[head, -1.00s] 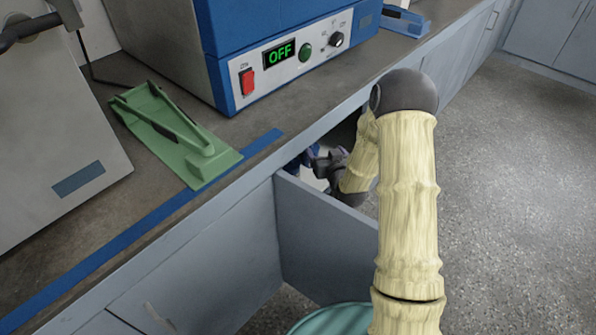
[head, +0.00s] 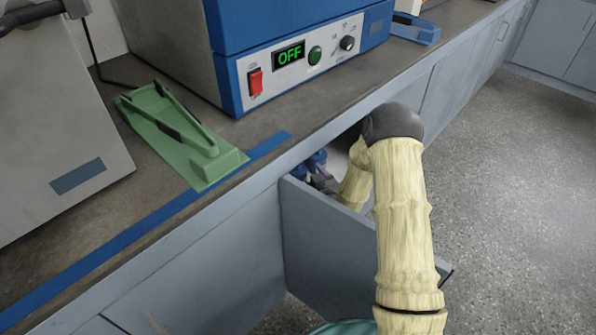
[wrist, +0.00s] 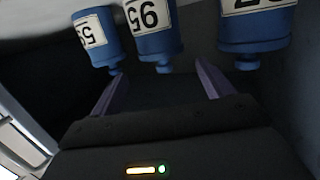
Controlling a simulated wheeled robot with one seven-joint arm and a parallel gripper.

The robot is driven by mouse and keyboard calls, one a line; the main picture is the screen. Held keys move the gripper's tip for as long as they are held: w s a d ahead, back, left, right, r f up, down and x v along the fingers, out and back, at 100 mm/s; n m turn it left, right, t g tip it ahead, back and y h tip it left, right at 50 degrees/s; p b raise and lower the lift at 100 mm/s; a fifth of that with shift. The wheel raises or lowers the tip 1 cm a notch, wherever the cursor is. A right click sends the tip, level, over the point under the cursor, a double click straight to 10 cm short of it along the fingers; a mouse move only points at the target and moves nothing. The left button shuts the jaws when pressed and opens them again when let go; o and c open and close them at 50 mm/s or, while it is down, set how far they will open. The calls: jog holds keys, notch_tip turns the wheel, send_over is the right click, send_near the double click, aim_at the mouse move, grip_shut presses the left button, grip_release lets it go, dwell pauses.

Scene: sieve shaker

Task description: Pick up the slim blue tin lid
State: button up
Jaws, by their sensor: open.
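In the wrist view several blue, tin-like cylinders with white number labels stand in the open drawer: one at the left (wrist: 97,40), one in the middle (wrist: 153,38) and one at the right (wrist: 257,30). I cannot make out which blue piece is the slim lid. My gripper (wrist: 162,70) is open, its purple fingers apart and empty, with the tips close to the left and middle cylinders. In the head view my gripper (head: 324,183) is down inside the drawer, beside a small blue thing (head: 317,160); my arm hides much of the drawer.
The drawer's grey front (head: 335,240) stands out from the cabinet under the counter edge. On the counter are a green holder (head: 180,135) and a blue-fronted machine reading OFF (head: 290,53). A teal round thing (head: 345,327) is low in front. Floor at right is clear.

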aim_at(299, 169)
jog(key=shift+w, duration=0.1)
jog(key=b+x, duration=0.1)
jog(key=x, duration=0.1)
jog(key=b+x, duration=0.1)
jog(key=x, duration=0.1)
jog(key=shift+a+f, duration=0.25)
jog(key=shift+f, duration=0.15)
jog(key=shift+w+a+b, duration=0.15)
jog(key=shift+w+b, duration=0.15)
jog(key=shift+w, duration=0.1)
jog(key=shift+r, duration=0.1)
jog(key=c, duration=1)
